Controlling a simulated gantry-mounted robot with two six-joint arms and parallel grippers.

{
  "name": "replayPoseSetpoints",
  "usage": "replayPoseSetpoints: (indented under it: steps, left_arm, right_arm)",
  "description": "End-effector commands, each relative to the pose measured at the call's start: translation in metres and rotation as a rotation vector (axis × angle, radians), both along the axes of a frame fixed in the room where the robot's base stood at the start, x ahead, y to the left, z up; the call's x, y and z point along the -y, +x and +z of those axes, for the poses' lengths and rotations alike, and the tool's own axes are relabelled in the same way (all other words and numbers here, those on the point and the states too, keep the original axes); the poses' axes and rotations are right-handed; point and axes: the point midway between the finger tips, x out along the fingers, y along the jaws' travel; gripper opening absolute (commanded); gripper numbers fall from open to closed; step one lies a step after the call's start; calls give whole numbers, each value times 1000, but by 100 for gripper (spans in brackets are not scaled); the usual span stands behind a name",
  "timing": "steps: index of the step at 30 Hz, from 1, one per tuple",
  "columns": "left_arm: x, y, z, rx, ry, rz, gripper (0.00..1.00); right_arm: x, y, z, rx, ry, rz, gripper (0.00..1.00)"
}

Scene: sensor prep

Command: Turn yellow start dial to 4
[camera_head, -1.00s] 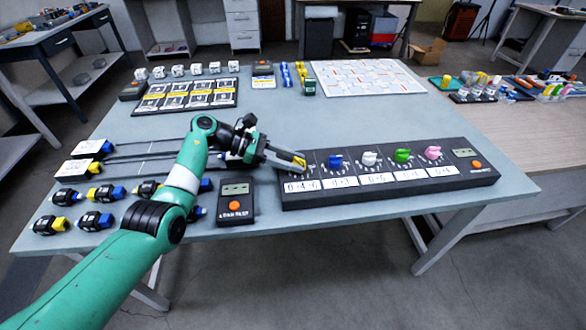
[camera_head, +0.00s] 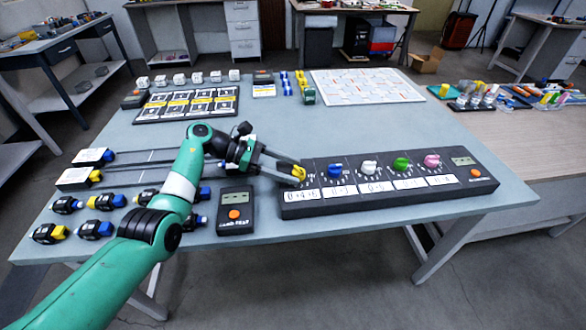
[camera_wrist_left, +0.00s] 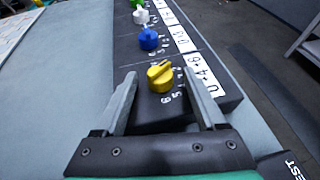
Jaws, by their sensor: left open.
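The yellow start dial (camera_head: 299,173) sits at the left end of the black dial panel (camera_head: 400,200). In the left wrist view the yellow dial (camera_wrist_left: 160,76) shows its raised ridge and printed numbers beside it. My left gripper (camera_head: 293,175) is at the dial in the head view. In the left wrist view its two fingers (camera_wrist_left: 160,88) are spread, one on each side of the dial, with visible gaps and no contact that I can see. The label below the dial reads about "0-4-6". The number that the dial points to is too small to tell. My right gripper is not in view.
Blue (camera_head: 335,170), white (camera_head: 369,167), green (camera_head: 402,164) and pink (camera_head: 432,161) dials stand in a row right of the yellow one. A handheld device with an orange button (camera_head: 235,212) lies left of the panel.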

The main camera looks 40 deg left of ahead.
Motion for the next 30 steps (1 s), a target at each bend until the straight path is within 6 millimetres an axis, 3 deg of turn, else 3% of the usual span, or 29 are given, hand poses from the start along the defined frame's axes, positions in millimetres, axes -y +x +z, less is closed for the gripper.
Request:
replayPoseSetpoints:
  steps: [6, 15, 26, 30]
  left_arm:
    - [-36, -31, 25, 0, 1, 5, 72]
    - [-69, -62, 40, -1, 0, 1, 72]
    - [-71, -63, 39, 7, 8, -3, 73]
    - [-91, -37, 54, 156, 71, 95, 73]
  right_arm:
    - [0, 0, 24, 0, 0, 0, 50]
    - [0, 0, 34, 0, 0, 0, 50]
    - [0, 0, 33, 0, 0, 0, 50]
    - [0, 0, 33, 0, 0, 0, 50]
